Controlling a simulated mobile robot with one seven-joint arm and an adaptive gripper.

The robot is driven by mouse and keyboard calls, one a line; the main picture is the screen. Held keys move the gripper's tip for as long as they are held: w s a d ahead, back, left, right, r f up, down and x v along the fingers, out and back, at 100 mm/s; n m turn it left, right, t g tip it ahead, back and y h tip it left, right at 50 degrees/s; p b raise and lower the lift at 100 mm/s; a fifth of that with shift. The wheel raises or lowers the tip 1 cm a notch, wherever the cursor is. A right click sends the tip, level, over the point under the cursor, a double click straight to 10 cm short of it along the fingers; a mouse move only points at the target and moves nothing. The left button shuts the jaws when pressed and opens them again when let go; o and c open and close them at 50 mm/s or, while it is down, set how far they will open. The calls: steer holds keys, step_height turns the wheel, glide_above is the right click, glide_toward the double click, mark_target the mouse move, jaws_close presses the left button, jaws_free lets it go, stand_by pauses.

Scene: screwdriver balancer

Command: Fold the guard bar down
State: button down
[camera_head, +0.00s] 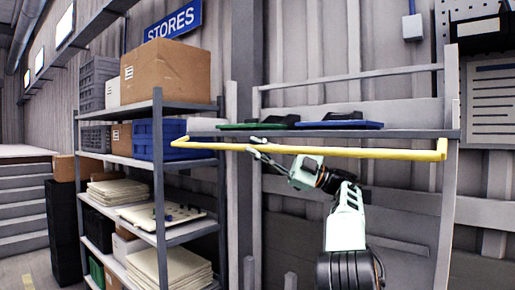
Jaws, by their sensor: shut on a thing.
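The yellow guard bar (345,152) runs across the front of the grey workbench shelf (410,134), about level with the shelf's front edge. Its right end bends at the right post, and its left end sticks out past the left post. My gripper (256,147) is at the bar's left part, its fingers closed on the bar. My arm reaches up from the lower right. The exact contact between the fingers and the bar is small in view.
A green mat (243,126) and a blue mat (339,125) with dark items lie on the shelf behind the bar. A storage rack (159,190) with boxes and crates stands at the left. Space below the bar is mostly open around my arm.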

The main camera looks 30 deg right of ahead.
steer(key=shift+f, duration=0.1)
steer(key=c, duration=1.9)
jaws_free()
steer(key=v, duration=0.7)
steer(key=shift+s+d, duration=0.15)
steer(key=shift+d, duration=0.05)
